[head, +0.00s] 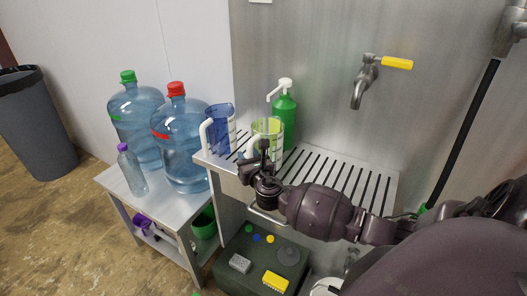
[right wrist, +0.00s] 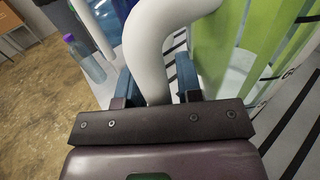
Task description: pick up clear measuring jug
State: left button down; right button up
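A see-through measuring jug (head: 268,127) with a yellow-green tint and a white handle stands on the slatted metal shelf. In the right wrist view the jug (right wrist: 235,50) fills the right side. Its white handle (right wrist: 155,50) runs down between the fingers of my right gripper (right wrist: 157,82). The fingers are apart, one on each side of the handle, and look open. In the head view my right gripper (head: 256,166) is at the jug's near side and hides part of the handle. A blue measuring jug (head: 221,128) with a white handle stands to its left. My left gripper is not in view.
A green pump bottle (head: 284,118) stands close behind the jug. A tap (head: 366,80) with a yellow lever is on the wall. Large water bottles (head: 180,140) and a small bottle (head: 132,170) stand on the side table (head: 170,207). The shelf's right part (head: 345,180) is largely clear.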

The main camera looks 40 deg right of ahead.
jog(key=c, duration=0.6)
grip_shut()
jog(key=shift+r, duration=0.1)
